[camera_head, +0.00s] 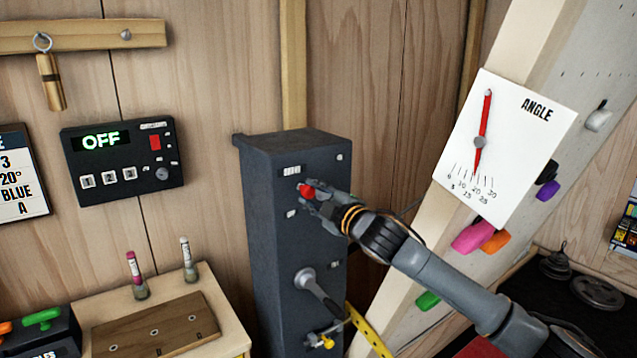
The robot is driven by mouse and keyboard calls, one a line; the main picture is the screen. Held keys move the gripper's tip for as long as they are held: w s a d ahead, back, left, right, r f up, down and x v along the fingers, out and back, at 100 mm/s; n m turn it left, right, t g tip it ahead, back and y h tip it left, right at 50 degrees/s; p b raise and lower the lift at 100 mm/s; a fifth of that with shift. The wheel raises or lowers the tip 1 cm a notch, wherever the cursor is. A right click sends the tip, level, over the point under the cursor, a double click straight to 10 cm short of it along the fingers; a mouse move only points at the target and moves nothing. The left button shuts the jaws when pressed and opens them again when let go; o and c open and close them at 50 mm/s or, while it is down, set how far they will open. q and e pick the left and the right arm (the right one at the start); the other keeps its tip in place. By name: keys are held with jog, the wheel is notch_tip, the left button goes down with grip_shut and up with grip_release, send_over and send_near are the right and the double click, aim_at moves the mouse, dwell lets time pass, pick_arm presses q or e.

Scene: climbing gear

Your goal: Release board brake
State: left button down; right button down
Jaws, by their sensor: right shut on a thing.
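A dark grey brake box (268,225) stands upright against the wood wall in the middle of the view. A red knob (306,190) sits on the upper part of its front face. My right gripper (307,197) reaches in from the right and is shut on the red knob, its fingers partly hiding it. A grey lever handle (318,290) is lower on the same face, with a small yellow part (327,341) beneath it. The tilted climbing board (540,120) carries a white angle dial (505,150) with a red needle. My left gripper is not in view.
A black panel (122,160) reading OFF hangs on the wall at left. Weight plates (597,291) lie at lower right, beyond my right arm.

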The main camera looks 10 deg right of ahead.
jog(key=shift+s+a+f+n+p, duration=0.1)
jog(key=shift+a+f+n+p, duration=0.15)
jog(key=shift+f+n, duration=0.95)
jog(key=shift+s+a+f+n+p, duration=0.15)
jog(key=shift+f+n, duration=0.6)
jog(key=shift+n, duration=0.75)
jog(key=shift+w, duration=0.1)
jog(key=c, duration=1)
grip_release()
jog(key=shift+f, duration=0.1)
jog(key=shift+c, duration=0.2)
jog(key=v, duration=1.2)
